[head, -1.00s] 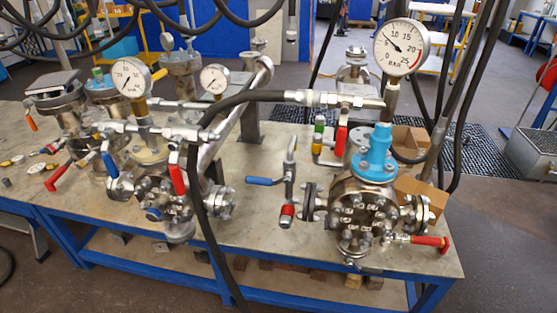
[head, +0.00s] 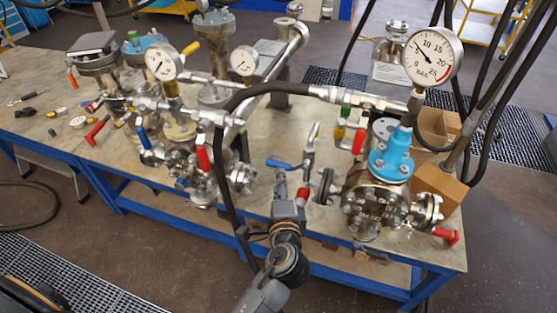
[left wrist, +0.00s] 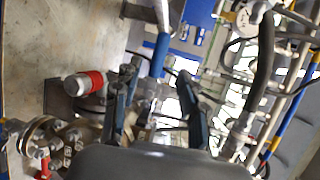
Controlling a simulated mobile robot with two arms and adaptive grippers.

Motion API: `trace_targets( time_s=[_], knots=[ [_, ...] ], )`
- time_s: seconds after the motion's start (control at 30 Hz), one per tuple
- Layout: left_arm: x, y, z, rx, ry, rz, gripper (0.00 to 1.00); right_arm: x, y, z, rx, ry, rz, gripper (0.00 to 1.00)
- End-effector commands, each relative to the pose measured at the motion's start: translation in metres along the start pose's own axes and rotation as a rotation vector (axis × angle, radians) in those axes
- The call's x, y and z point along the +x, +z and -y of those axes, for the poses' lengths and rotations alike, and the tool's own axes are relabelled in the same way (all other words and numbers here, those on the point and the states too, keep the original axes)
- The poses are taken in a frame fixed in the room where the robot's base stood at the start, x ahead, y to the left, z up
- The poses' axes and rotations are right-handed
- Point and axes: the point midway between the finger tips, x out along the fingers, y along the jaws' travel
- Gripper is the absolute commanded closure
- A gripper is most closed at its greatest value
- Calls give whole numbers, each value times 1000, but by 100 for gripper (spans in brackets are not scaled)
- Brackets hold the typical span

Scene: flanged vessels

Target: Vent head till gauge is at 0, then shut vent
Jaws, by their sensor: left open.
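The round gauge marked BAR (head: 432,56) stands above the right-hand vessel (head: 375,208); its needle points up and left, on the low side of the scale, clearly above 0. A blue-handled valve (head: 284,164) sits on a bent pipe left of that vessel, its lever roughly level. A red-banded end (head: 303,197) is below it. My left gripper (head: 290,190) is just below and in front of the blue lever. In the left wrist view its open fingers (left wrist: 160,95) have the blue lever (left wrist: 160,55) ahead between them, not gripped. The red-banded end (left wrist: 90,80) lies left of them. My right gripper is not in view.
A black hose (head: 240,100) arches over the bench and hangs left of my gripper. A red lever (head: 358,143) is near the hose's fitting. Another vessel with a red lever (head: 203,158) stands left. Cardboard boxes (head: 438,185) are at the right.

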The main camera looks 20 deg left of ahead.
Motion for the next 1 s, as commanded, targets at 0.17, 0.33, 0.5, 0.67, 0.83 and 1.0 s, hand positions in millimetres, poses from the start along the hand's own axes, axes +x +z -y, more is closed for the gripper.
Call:
trace_targets(
  time_s=[0.17, 0.33, 0.5, 0.67, 0.83, 1.0],
  knots=[
    [39, 0, 3, 4, -2, 0, 58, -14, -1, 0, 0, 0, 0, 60],
    [66, 0, 2, 1, 0, -1, 58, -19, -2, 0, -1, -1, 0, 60],
    [80, 0, 1, 0, 0, -2, 58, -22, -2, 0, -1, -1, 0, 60],
    [83, 0, -1, -1, 1, -2, 58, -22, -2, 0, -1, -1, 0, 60],
    [83, 0, -1, -1, 1, -2, 58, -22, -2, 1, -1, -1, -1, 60],
    [83, 0, -1, -1, 1, -2, 91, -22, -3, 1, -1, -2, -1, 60]
  ],
)
